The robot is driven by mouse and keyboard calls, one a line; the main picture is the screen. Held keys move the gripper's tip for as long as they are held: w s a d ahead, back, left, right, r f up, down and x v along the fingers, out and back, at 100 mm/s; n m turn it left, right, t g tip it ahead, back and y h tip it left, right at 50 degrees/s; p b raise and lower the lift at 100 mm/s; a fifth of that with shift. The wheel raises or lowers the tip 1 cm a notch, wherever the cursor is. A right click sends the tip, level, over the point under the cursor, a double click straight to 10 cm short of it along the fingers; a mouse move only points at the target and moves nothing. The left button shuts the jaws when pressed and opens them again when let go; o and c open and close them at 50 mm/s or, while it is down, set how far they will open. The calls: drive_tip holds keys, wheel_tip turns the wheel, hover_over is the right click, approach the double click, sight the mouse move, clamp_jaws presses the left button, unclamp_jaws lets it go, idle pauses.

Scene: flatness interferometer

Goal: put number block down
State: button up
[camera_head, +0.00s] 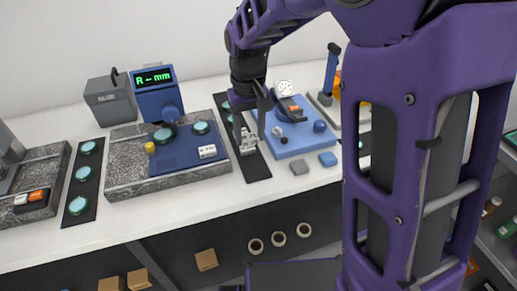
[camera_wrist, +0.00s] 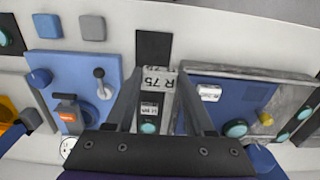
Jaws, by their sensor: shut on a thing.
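My gripper (camera_head: 252,128) is shut on a pale number block (camera_head: 249,147). The block shows between the fingers in the wrist view (camera_wrist: 158,80), with dark characters that read like "R 75". In the head view it appears in front of a black strip (camera_head: 258,172) between the granite station and the blue fixture. I cannot tell whether the block touches the strip or hangs above it. The bare end of the strip also shows in the wrist view (camera_wrist: 153,48), beyond the block. The fingers hide part of the block's sides.
A granite slab (camera_head: 125,181) with a blue plate (camera_head: 183,158), teal discs and a small white block (camera_head: 207,151) stands left. A blue fixture (camera_head: 300,142) with a lever stands right. Grey (camera_head: 299,167) and blue (camera_head: 327,159) pads lie before it. The bench front is clear.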

sight(256, 172)
drive_tip(key=shift+d+f, duration=0.2)
drive_tip(key=shift+d, duration=0.45)
drive_tip(key=shift+s+d+f+b, duration=0.1)
drive_tip(key=shift+f+b, duration=0.55)
drive_tip(key=shift+f, duration=4.45)
drive_tip(key=o, duration=1.3)
wheel_tip(256, 172, up, 12)
drive_tip(key=shift+r+p, duration=0.15)
drive_tip(key=shift+p, duration=0.65)
